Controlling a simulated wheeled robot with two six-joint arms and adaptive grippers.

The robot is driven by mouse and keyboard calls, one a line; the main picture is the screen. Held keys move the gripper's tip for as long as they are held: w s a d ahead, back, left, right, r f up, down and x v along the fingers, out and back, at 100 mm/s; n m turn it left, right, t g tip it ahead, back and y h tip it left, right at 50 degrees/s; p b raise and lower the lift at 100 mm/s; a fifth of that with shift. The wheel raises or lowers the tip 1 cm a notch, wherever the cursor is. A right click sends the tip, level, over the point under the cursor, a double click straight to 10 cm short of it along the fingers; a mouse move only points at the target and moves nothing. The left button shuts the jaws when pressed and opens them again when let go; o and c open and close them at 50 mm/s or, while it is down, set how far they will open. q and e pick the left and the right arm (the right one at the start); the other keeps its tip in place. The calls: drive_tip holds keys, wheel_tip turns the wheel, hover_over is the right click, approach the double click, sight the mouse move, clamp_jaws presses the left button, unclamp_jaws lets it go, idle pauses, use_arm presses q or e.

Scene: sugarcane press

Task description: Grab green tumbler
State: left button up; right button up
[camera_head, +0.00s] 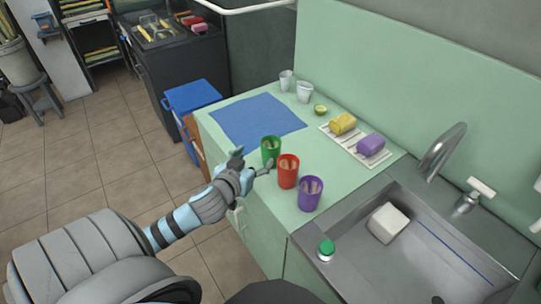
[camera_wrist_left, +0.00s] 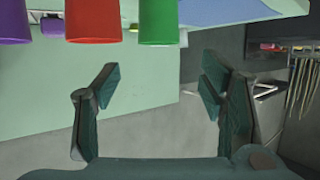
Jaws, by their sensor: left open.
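The green tumbler (camera_head: 271,150) stands upright on the pale green counter, behind and left of the red tumbler (camera_head: 288,172) and the purple tumbler (camera_head: 310,194). My left gripper (camera_head: 252,160) is at the counter's front edge, just in front of the green tumbler, with its fingers spread and nothing between them. In the left wrist view the green tumbler (camera_wrist_left: 159,22) hangs at the top of the picture, ahead of the open fingers (camera_wrist_left: 158,85). The red tumbler (camera_wrist_left: 94,20) is beside it. My right gripper is in neither view.
A blue cloth (camera_head: 258,117) lies behind the tumblers. Two clear cups (camera_head: 304,92), a cut lime (camera_head: 320,110), and yellow (camera_head: 343,124) and purple (camera_head: 371,145) items on a striped mat are farther back. A steel sink (camera_head: 440,250) with a white block (camera_head: 388,222) is at right.

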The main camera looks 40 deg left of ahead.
sight(274, 139)
use_arm(q)
drive_tip(key=b+x, duration=0.3)
drive_tip(key=x, duration=1)
drive_tip(key=shift+w+f, duration=0.1)
drive_tip(key=shift+w, duration=0.2)
drive_tip(key=c, duration=1)
